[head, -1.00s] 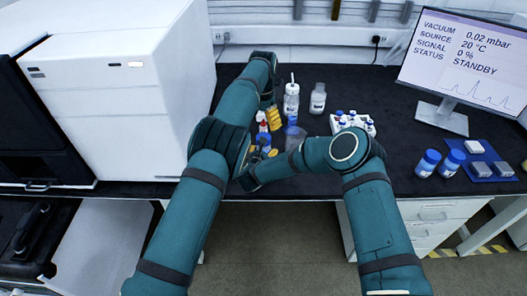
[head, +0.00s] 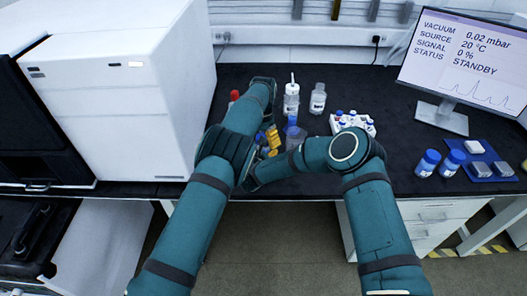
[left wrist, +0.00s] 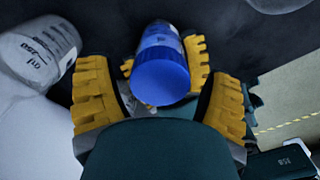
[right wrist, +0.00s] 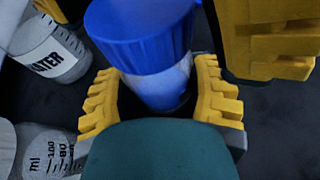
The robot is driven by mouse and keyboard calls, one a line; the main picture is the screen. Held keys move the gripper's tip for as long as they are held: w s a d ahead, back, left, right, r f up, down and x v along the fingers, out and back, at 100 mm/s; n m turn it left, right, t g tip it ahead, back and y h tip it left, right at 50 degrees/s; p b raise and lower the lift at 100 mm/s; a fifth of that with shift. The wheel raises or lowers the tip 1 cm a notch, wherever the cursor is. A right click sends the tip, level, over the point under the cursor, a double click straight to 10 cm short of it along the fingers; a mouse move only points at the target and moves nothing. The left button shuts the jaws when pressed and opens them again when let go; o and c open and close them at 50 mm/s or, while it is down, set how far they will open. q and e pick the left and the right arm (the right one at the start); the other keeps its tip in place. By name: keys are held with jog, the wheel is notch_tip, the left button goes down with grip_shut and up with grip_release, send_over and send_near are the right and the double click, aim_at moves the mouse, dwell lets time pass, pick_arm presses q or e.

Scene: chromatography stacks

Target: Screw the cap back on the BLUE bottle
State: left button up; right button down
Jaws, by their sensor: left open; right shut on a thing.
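The blue bottle (right wrist: 158,90) stands between my right gripper's yellow fingers (right wrist: 155,80), which are shut on its body. A ribbed blue cap (right wrist: 140,30) sits at its top; how far it is screwed on cannot be told. In the left wrist view the cap (left wrist: 160,78) lies between the spread fingers of my left gripper (left wrist: 158,92), with gaps on both sides. In the head view my left gripper (head: 271,138) is close by my right gripper (head: 264,151), and the arms mostly hide the bottle.
A wash bottle (head: 291,98) and a clear bottle (head: 317,100) stand behind the grippers. A beaker (head: 295,137) stands close on the right. A white rack (head: 352,123) and two blue-capped bottles (head: 428,162) are farther right. A red-topped bottle (head: 234,95) is behind my left arm.

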pick_arm(q)
jog(key=shift+f, duration=0.1)
jog(key=c, duration=1.3)
jog(key=shift+m, duration=1.7)
jog(key=o, duration=1.3)
jog(key=shift+r, duration=2.3)
